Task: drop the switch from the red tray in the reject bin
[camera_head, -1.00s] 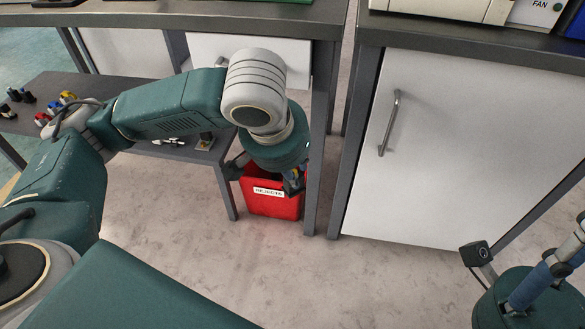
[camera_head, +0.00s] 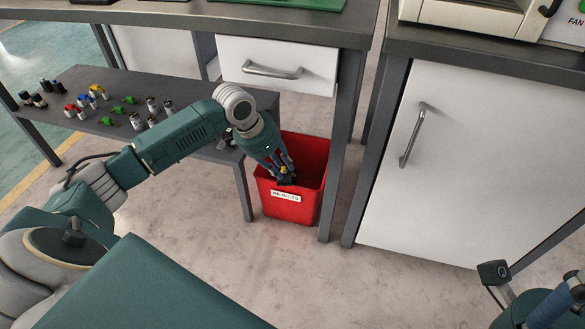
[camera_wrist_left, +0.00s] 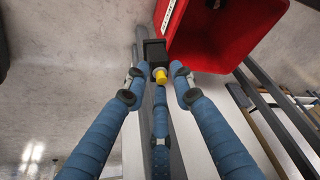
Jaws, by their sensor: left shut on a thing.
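My left gripper (camera_head: 285,174) is shut on a switch, a small black block with a yellow button. In the left wrist view the switch (camera_wrist_left: 154,50) sits between the blue fingertips (camera_wrist_left: 158,72). The reject bin (camera_head: 290,207) is red, with a "REJECTS" label, and stands on the floor. In the head view the gripper and switch overlap the bin's left opening and front rim. In the left wrist view the bin (camera_wrist_left: 205,50) lies to the right of the switch. My right gripper (camera_head: 540,303) is partly cut off at the lower right. The red tray is not in view.
A low grey shelf (camera_head: 75,125) at left holds several small coloured parts. A workbench with a white drawer (camera_head: 275,62) is behind the bin. A table leg (camera_head: 337,165) stands close to the bin's right. A white cabinet (camera_head: 470,160) stands at right. Floor in front is clear.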

